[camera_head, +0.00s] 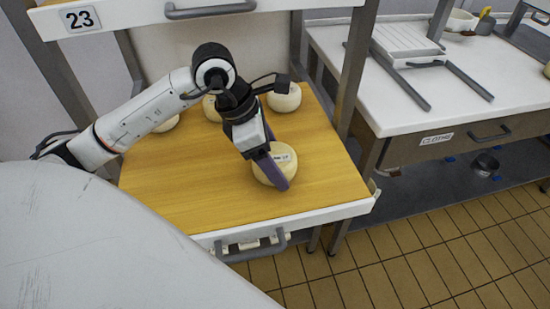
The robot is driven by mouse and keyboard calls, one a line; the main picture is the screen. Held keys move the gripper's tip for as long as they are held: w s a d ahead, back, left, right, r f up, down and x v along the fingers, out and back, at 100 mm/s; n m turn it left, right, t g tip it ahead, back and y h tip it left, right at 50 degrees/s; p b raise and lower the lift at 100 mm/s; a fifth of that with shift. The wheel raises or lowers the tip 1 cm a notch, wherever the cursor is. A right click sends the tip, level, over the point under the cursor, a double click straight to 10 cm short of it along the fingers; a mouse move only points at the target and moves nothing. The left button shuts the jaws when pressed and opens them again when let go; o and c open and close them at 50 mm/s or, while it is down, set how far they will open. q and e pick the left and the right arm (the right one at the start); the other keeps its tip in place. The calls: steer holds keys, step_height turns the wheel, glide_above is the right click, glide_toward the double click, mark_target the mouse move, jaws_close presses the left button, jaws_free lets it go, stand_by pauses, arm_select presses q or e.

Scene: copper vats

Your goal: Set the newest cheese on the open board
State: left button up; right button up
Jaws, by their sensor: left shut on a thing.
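A pale round cheese (287,156) with a small dark-printed label is at the front right of the wooden board (200,190). My left gripper (274,170) reaches over it from behind and is shut on it, its purple finger across the front of the cheese. I cannot tell whether the cheese rests on the wood or is just above it. More pale cheeses sit at the back of the board: one at the right (285,98), one in the middle (210,108) partly behind my arm, and one at the left (168,124), mostly hidden by my arm. My right gripper is not in view.
The board lies on a white pull-out shelf with a grey handle (252,250). Above is a shelf front marked 23 (80,19). A grey rack post (355,70) stands at the right. A white table (430,100) bears a rack and bowl. The board's front left is bare.

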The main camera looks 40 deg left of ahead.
arm_select(q)
steer(key=shift+f, duration=0.15)
steer(key=o, duration=1.4)
steer(key=shift+o, duration=0.2)
steer(key=shift+r+p, duration=2.2)
steer(key=shift+r, duration=1.45)
steer(key=shift+f, duration=0.1)
